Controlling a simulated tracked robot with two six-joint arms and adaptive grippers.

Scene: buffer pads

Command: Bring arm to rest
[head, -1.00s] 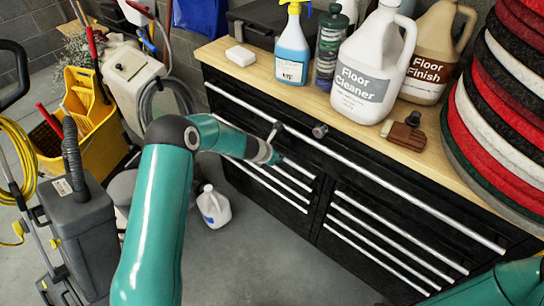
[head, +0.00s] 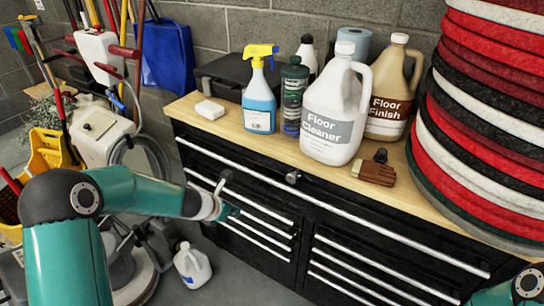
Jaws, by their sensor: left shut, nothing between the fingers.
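My left arm, in teal, comes in from the lower left of the head view, bends at its elbow and reaches right. My left gripper (head: 226,178) is at its end, small and partly hidden by the wrist, in front of the black drawer cabinet (head: 268,212). It is shut and empty. Whether it touches the drawer front is hard to tell. Only a teal part of my right arm (head: 512,290) shows at the bottom right corner; its gripper is outside the picture.
On the wooden worktop (head: 240,148) stand a white block (head: 210,110), a blue spray bottle (head: 259,100), a floor cleaner jug (head: 328,120), a floor finish jug (head: 392,95) and a brown brush (head: 374,173). Stacked pads (head: 490,120) rise at right. A white jug (head: 192,266) is on the floor.

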